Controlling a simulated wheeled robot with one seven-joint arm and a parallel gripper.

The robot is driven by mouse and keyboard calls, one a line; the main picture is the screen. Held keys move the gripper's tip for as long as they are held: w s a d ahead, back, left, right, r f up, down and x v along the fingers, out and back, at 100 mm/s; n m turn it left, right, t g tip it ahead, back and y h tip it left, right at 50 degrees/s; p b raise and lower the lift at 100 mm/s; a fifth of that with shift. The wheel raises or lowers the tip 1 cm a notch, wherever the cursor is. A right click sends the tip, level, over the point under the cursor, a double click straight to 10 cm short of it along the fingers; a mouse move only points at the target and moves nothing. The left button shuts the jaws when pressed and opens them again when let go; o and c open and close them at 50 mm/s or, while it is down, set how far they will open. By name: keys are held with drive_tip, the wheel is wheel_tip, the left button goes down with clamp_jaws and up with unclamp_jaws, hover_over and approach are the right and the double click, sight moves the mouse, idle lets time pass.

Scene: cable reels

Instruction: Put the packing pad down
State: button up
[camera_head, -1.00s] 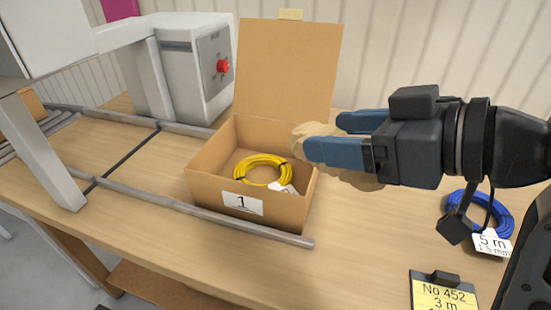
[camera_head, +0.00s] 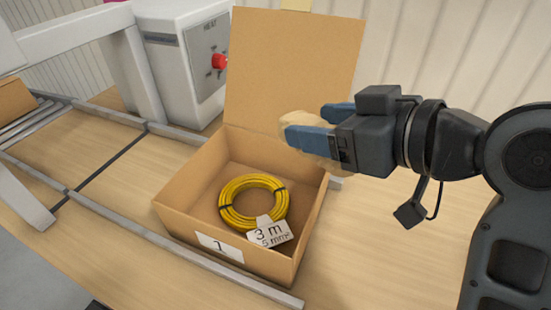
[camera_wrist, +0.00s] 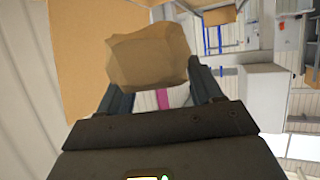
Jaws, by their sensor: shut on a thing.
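The packing pad (camera_wrist: 148,58) is a crumpled brown paper wad, seen between my fingers in the wrist view. In the head view only parts of the pad (camera_head: 297,121) show around my blue fingertips. My gripper (camera_head: 312,128) is shut on the pad and holds it at the right rear edge of the open box. The cardboard box (camera_head: 175,212) is marked 1, and its lid (camera_head: 290,75) stands up at the back. A yellow cable coil (camera_head: 238,220) with a white tag reading 3 m lies inside on the box floor.
Metal rails (camera_head: 170,242) run along the table in front of and left of the box. A grey machine (camera_head: 195,60) with a red knob stands behind to the left. The table (camera_head: 375,240) right of the box is clear in view.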

sight(280, 133)
drive_tip(key=w+a+f, duration=0.2)
drive_tip(key=a, duration=0.1)
drive_tip(key=w+a+f, duration=0.1)
drive_tip(key=a, duration=0.1)
drive_tip(key=shift+a+f, duration=0.25)
drive_tip(key=shift+f, duration=0.1)
wheel_tip(280, 133, down, 4)
drive_tip(key=shift+f+p, duration=0.1)
drive_tip(key=shift+p, duration=0.25)
drive_tip(key=shift+f+b, duration=0.3)
drive_tip(key=shift+f, duration=0.15)
drive_tip(key=shift+f, duration=0.1)
drive_tip(key=o, duration=1)
drive_tip(key=shift+o, duration=0.2)
